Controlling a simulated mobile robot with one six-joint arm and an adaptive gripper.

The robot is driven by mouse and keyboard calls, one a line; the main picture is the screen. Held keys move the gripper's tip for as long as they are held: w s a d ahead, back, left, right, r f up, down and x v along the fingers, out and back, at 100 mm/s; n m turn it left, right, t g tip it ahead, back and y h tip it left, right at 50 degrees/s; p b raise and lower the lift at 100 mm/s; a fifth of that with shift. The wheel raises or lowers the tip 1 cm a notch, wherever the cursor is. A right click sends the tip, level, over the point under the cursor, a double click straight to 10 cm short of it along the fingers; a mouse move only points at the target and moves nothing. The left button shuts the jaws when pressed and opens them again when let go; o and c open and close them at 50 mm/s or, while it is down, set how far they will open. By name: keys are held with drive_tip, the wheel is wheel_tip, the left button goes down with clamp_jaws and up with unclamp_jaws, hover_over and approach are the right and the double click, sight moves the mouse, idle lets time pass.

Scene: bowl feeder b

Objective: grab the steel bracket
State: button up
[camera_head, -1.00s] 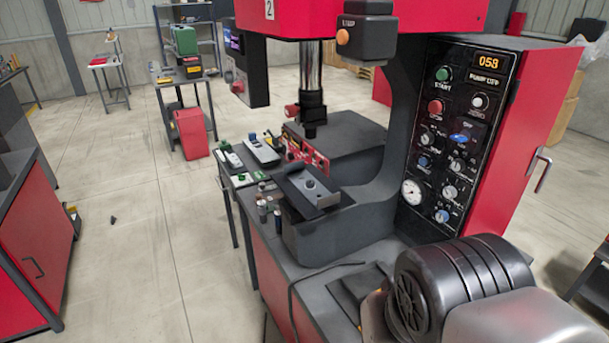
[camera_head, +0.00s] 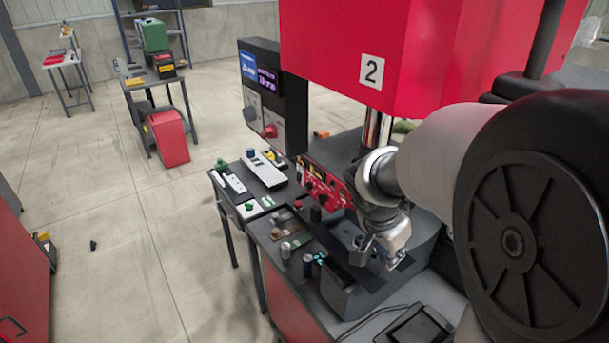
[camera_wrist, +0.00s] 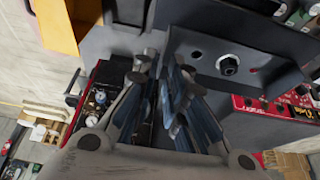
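The steel bracket (camera_wrist: 265,72) appears to be the grey plate with holes and a dark round boss in the upper right of the wrist view. In the head view, part of a grey piece that looks like it (camera_head: 361,251) shows at the press bed, left of my gripper (camera_head: 388,256); my arm and gripper hide the rest. In the wrist view my gripper (camera_wrist: 166,72) points toward the plate's left end. Its fingers stand apart with a gap between them and nothing clearly held. Whether a finger touches the plate cannot be told.
The red press head (camera_head: 330,45) marked 2 hangs above, close to my arm. A red valve block (camera_head: 322,183) stands behind the bed. Small bottles (camera_head: 307,264) and loose parts sit left on the bench. A cable (camera_head: 375,318) lies in front.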

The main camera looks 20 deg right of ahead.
drive_tip(key=x, duration=0.4)
drive_tip(key=shift+w+a+f+b, duration=0.1)
drive_tip(key=shift+f+b, duration=0.2)
drive_tip(key=shift+b, duration=0.1)
clamp_jaws()
drive_tip(key=shift+r, duration=0.15)
